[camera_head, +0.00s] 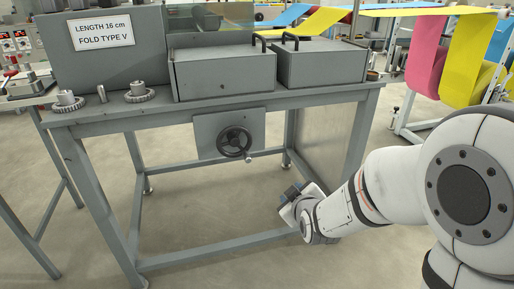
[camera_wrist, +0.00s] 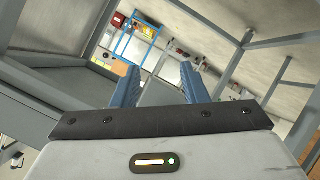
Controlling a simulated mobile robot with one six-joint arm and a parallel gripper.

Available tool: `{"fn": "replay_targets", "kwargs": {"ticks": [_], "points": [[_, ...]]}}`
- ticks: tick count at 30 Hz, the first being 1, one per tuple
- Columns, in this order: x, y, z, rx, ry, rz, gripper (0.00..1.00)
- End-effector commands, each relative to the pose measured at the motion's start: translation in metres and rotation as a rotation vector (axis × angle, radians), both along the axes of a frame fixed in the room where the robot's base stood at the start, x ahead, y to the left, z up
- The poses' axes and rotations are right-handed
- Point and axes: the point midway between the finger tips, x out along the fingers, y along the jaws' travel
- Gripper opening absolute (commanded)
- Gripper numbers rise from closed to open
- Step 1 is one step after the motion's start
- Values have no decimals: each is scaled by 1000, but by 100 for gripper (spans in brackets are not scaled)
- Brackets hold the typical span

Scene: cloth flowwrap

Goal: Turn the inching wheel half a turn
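The inching wheel (camera_head: 234,141) is a black handwheel on a grey plate (camera_head: 205,134) under the front edge of the machine table. Its small crank handle (camera_head: 248,158) sticks out at the lower right of the rim. My gripper (camera_head: 290,191) is to the right of the wheel and lower, apart from it. In the wrist view the two blue fingers of my gripper (camera_wrist: 158,72) stand apart with nothing between them. The wheel does not show in the wrist view.
The grey machine table (camera_head: 200,106) has legs and low crossbars around the space under it. Two lidded grey boxes (camera_head: 320,65) and a sign (camera_head: 101,31) are above. Yellow and pink cloth webs (camera_head: 427,52) hang at the right. The floor in front is clear.

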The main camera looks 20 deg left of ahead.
Motion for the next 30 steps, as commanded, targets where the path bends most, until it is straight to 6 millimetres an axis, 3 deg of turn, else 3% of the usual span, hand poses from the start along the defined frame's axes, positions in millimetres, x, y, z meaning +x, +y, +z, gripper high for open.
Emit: {"fn": "replay_targets", "kwargs": {"ticks": [1,3,9,16,30], "points": [[2,22,8,-14,-81,52,40],[4,45,19,-27,-201,106,40],[-3,88,39,-50,-450,189,40],[-1,104,46,-56,-543,208,40],[54,137,46,-54,-542,207,40]]}}
